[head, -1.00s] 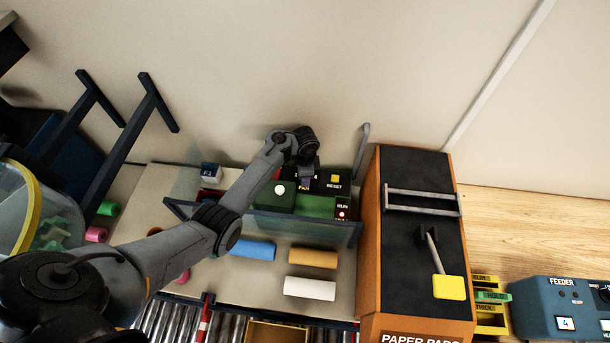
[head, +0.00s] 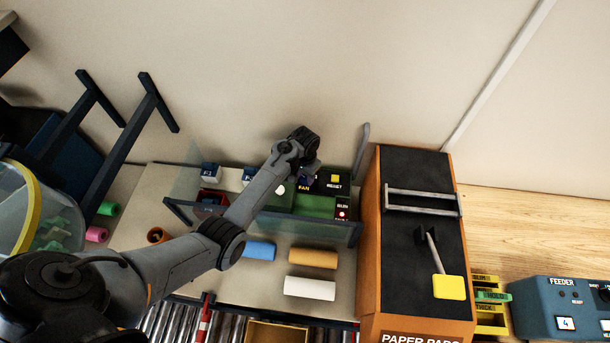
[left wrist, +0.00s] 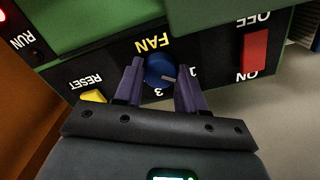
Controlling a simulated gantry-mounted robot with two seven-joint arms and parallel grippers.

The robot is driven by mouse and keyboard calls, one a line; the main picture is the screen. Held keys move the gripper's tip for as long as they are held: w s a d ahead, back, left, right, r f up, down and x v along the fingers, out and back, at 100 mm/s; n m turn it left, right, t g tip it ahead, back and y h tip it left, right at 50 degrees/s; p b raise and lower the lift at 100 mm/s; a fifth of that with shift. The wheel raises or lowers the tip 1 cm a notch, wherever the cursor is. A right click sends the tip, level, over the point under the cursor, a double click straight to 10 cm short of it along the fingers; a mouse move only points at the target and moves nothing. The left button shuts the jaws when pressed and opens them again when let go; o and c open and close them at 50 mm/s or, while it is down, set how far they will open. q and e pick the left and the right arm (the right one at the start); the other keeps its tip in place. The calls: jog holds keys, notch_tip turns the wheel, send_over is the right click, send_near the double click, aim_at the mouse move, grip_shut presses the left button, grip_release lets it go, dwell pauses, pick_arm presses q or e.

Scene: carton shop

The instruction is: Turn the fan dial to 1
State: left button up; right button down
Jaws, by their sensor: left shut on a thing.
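The fan dial (left wrist: 158,69) is a round blue knob on a black panel strip, below the yellow FAN label in the upside-down left wrist view. A pale pointer mark on it points right and slightly down, near the numeral 1; its exact setting is hard to tell. A numeral 3 shows under the dial. My left gripper (left wrist: 158,85) is shut on the dial, one purple finger at each side. In the head view my left gripper (head: 308,178) is over the panel beside the FAN label, hiding the dial. My right gripper is not in view.
A red OFF/ON rocker (left wrist: 254,50) and a yellow RESET button (left wrist: 94,97) flank the dial. A clear guard (head: 300,228) stands before the green machine. Cardboard-colored and white rolls (head: 310,288) lie in front. An orange cabinet (head: 368,240) stands at right.

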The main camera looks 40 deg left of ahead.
pick_arm(q)
jog(key=shift+r+n, duration=0.1)
jog(key=shift+n, duration=0.6)
jog(key=o, duration=1.1)
jog(key=shift+c, duration=0.2)
